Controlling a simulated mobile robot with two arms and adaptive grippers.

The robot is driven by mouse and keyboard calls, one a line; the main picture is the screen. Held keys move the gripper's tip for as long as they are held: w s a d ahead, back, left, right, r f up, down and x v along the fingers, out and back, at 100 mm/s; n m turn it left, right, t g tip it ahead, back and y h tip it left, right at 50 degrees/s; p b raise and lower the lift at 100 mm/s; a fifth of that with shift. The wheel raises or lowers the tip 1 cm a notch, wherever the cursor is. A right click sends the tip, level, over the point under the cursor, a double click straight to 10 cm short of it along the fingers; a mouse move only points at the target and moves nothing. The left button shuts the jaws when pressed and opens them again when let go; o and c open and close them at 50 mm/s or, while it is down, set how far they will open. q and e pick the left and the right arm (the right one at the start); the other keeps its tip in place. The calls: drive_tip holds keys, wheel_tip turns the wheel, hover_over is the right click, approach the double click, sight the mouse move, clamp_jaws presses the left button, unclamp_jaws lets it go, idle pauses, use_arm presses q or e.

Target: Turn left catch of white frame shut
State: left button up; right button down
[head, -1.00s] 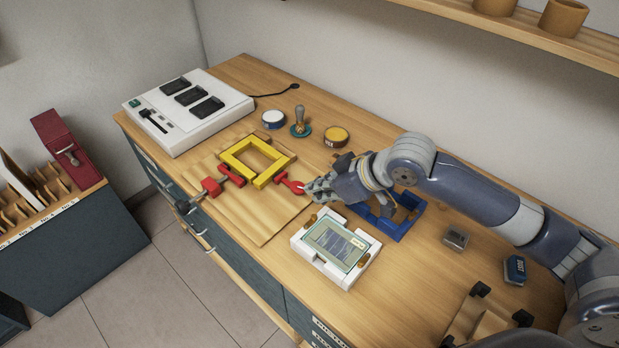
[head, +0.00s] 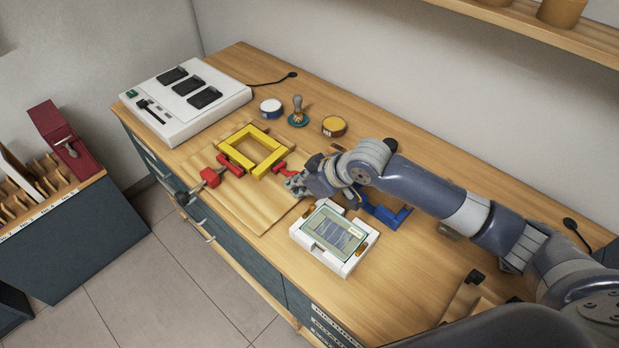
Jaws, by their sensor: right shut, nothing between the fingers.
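The white frame (head: 319,257) lies on the workbench, with a screen-like panel (head: 334,230) inside it. A small brass catch (head: 360,262) shows at its lower right edge. The left catch, at the upper left edge, is too small to read its turn clearly. My right gripper (head: 289,184) is shut and empty. Its fingertips are just above and left of the frame's upper left side, beside a red clamp handle (head: 280,168), apart from the catch as far as I can tell. My left gripper is not in view.
A blue holder (head: 392,217) is partly hidden behind my right arm. A white tin (head: 271,109), a stamp (head: 298,113) and a yellow tin (head: 334,126) stand behind. Bench in front of the frame is clear.

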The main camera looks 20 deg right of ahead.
sight(309, 211)
drive_tip(key=shift+x, duration=0.95)
drive_tip(key=s+d+p, duration=0.2)
drive_tip(key=shift+s+d+f, duration=0.15)
drive_tip(key=shift+d, duration=0.15)
drive_tip(key=shift+s+d, duration=0.25)
drive_tip(key=shift+s, duration=0.1)
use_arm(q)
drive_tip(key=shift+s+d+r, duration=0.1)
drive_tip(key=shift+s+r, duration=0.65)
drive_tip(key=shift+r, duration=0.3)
use_arm(e)
drive_tip(key=shift+w+a+f, duration=0.1)
